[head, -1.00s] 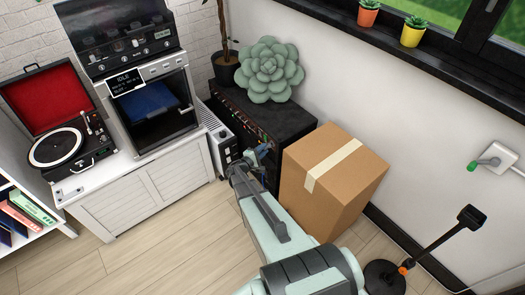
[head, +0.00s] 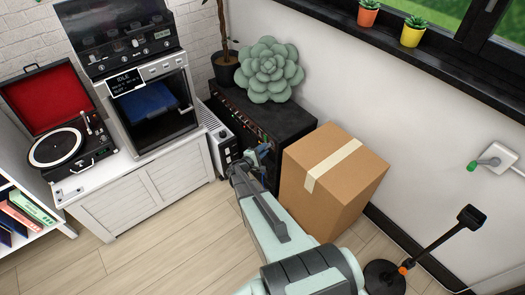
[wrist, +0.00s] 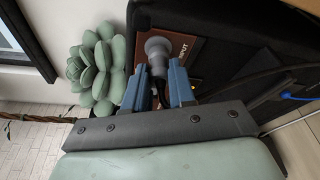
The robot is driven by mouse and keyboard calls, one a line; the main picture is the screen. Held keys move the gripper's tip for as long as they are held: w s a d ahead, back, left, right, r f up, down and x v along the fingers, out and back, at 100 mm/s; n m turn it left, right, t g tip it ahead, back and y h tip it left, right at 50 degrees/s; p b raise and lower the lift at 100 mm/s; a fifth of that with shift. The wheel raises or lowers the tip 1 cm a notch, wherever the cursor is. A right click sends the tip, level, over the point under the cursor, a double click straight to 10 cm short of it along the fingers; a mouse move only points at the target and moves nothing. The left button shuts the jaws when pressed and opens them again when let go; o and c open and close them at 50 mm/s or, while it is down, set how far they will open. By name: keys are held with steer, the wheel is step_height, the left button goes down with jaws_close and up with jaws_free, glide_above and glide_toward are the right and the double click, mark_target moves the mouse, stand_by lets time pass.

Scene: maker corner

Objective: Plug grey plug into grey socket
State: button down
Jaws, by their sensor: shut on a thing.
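My gripper (wrist: 160,88) has blue fingers on both sides of a grey plug (wrist: 158,48) and is shut on it. A dark cable runs back from the plug between the fingers. The plug's front is right at the brown panel marked INPUT (wrist: 182,48) on the black amplifier box. The grey socket cannot be made out, and I cannot tell whether the plug is in it or just in front. In the head view my gripper (head: 262,153) is at the front face of the black box (head: 285,118); the plug is too small to make out there.
A cardboard box (head: 335,180) stands close to the right of my gripper. A white heater-like unit (head: 220,138) stands to the left. A green succulent-shaped cushion (head: 268,70) sits on the black box. Dark cables (wrist: 265,75) and a blue one (wrist: 290,96) run beside the panel.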

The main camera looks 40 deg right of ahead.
steer(key=shift+d, duration=0.45)
steer(key=c, duration=0.9)
jaws_free()
steer(key=shift+o, duration=0.2)
steer(key=shift+a, duration=0.1)
steer(key=v, duration=1.3)
steer(key=shift+s+a, duration=0.15)
steer(key=shift+a, duration=0.15)
